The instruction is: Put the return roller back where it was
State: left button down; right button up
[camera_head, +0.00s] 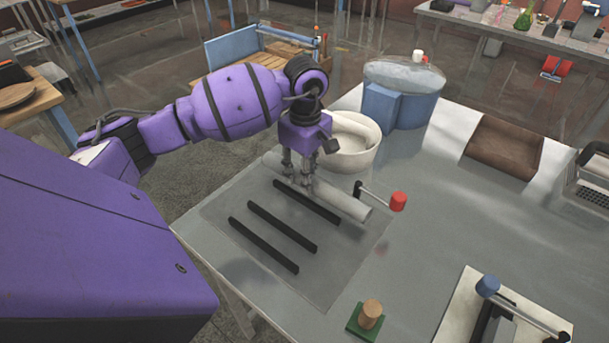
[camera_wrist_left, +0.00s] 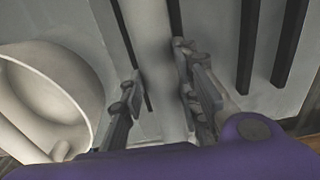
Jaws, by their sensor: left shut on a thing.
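The return roller, which I take to be the long pale grey cylinder (camera_head: 345,203), lies slantwise along the far edge of a grey sheet on the table. A crank with a red knob (camera_head: 398,201) shows at its right end. My left gripper (camera_head: 299,180) points down over the roller's middle and is shut on it. In the left wrist view the roller (camera_wrist_left: 153,35) runs between the two fingers (camera_wrist_left: 157,82). I cannot tell whether the roller touches the table. My right gripper is not in view.
Three black strips (camera_head: 282,227) lie parallel beside the roller. A white bowl (camera_head: 352,157) and a blue lidded container (camera_head: 396,107) stand close behind. A wooden knob on a green base (camera_head: 370,315) stands at the front. The table's middle right is clear.

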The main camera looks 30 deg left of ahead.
pick_arm(q)
jog(key=shift+f, duration=0.45)
jog(key=shift+f, duration=0.45)
jog(key=shift+s+f+b, duration=0.15)
jog(key=shift+f+b, duration=0.05)
jog(key=shift+b, duration=0.15)
jog(key=c, duration=1.6)
grip_release()
jog(key=shift+f, duration=0.1)
jog(key=o, duration=0.3)
jog(key=shift+f, duration=0.2)
